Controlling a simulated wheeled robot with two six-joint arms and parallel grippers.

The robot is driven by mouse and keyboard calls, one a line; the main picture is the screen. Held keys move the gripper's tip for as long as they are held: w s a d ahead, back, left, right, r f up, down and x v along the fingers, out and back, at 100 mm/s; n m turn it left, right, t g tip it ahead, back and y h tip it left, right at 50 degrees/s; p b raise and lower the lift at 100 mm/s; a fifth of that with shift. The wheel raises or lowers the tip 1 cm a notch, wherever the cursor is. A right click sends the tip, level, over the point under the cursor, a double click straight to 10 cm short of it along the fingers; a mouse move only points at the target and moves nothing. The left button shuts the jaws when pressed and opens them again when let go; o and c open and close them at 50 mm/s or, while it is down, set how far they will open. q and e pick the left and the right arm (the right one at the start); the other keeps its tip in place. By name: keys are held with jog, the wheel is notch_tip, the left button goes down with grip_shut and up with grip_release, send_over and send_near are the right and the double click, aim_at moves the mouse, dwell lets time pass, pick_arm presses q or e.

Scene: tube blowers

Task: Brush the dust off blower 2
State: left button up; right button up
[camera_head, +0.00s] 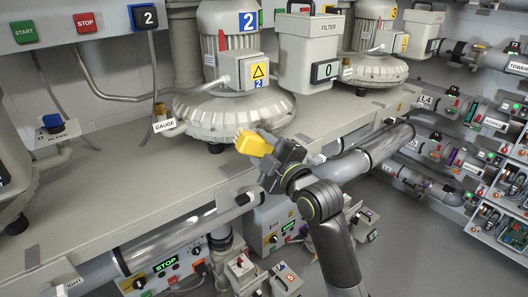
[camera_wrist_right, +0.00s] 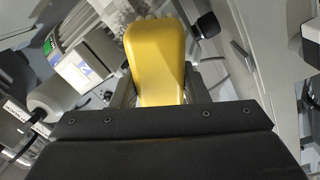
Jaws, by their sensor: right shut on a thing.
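Blower 2 (camera_head: 228,112) is a round, light-grey ribbed housing on the bench, with a ribbed motor above it and a blue "2" plate (camera_head: 248,22). My right gripper (camera_head: 268,150) is at the front right edge of blower 2. It is shut on a brush with a yellow handle (camera_head: 253,144). Pale bristles show at the brush's far end, close to the housing; whether they touch it I cannot tell. In the right wrist view the yellow handle (camera_wrist_right: 157,62) stands between the fingers, with grey bristles beyond it. My left gripper is not in view.
A grey filter box (camera_head: 308,52) marked "0" stands right of the motor. A second blower (camera_head: 375,70) is further right. Large pipes (camera_head: 370,153) run along the bench front.

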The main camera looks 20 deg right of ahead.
jog(key=shift+d+x, duration=0.2)
jog(key=shift+x, duration=1.1)
dwell(0.5)
